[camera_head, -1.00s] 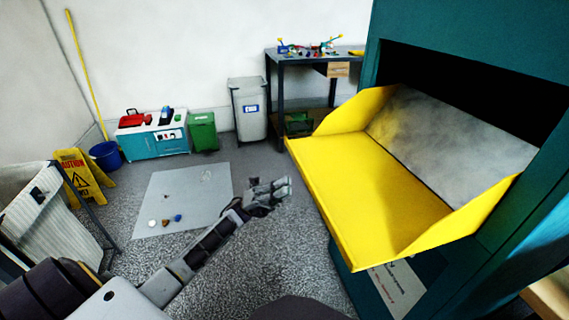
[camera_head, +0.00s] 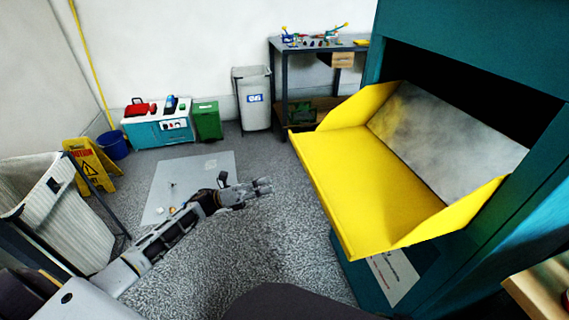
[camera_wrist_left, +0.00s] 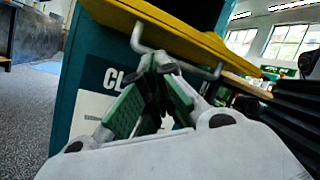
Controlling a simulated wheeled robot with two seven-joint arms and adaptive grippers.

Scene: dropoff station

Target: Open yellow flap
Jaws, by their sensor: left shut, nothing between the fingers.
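The yellow flap (camera_head: 365,190) on the teal dropoff cabinet (camera_head: 425,30) is swung down and open in the head view, with a grey inner plate (camera_head: 445,140) and a dark opening behind it. My left gripper (camera_head: 266,186) is left of the flap's front edge and apart from it in the picture. In the left wrist view the gripper (camera_wrist_left: 158,66) is shut and empty. The flap's underside (camera_wrist_left: 190,38) and its metal handle (camera_wrist_left: 180,60) show just beyond the fingertips; I cannot tell whether they touch. My right gripper is not in view.
A mat (camera_head: 222,167) lies on the floor at left. A laundry-style bin (camera_head: 60,215) and a yellow caution sign (camera_head: 92,165) stand at far left. A grey bin (camera_head: 252,100), green bin (camera_head: 207,120) and workbench (camera_head: 285,85) are at the back.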

